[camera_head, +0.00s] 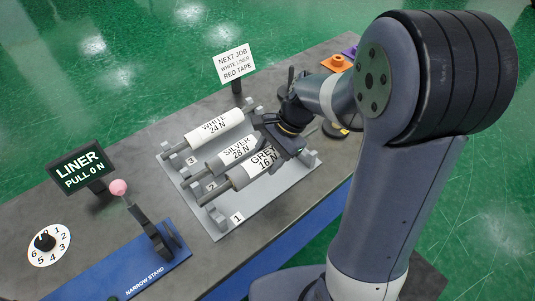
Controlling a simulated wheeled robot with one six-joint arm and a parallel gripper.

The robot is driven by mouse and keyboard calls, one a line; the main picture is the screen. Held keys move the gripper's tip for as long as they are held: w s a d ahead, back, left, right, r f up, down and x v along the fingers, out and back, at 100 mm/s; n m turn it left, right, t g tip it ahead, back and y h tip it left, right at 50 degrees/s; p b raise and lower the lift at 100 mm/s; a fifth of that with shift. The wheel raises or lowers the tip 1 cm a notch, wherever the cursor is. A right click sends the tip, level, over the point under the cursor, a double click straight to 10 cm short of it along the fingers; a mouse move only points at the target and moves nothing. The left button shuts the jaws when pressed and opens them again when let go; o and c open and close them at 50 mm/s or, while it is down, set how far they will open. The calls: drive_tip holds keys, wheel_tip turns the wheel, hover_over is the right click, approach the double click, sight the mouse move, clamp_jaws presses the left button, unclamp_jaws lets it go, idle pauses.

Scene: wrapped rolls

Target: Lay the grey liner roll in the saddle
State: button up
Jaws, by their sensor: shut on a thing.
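The grey liner roll (240,178), labelled GREY 16 N, is the nearest of three rolls over the light grey rack plate (226,229). My gripper (285,145) is shut on the grey roll near its right end and hides part of its label. I cannot tell whether the roll rests on its rack supports or is slightly raised. The dark upright (157,241) of the narrow stand, on a blue base (172,262), stands at the lower left; no roll lies on it. Which part is the saddle is hard to tell.
The silver roll (233,154) and white roll (215,129) lie close behind. A pink-knobbed lever (119,187), a LINER PULL 0 N display (80,171) and a numbered dial (46,243) are at left. A NEXT JOB sign (234,64) stands behind.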

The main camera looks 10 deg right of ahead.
drive_tip(key=shift+f+b, duration=2.5)
drive_tip(key=shift+f, duration=1.35)
drive_tip(key=o, duration=1.5)
drive_tip(key=v, duration=1)
drive_tip(key=shift+d+r, duration=0.2)
drive_tip(key=shift+r, duration=0.2)
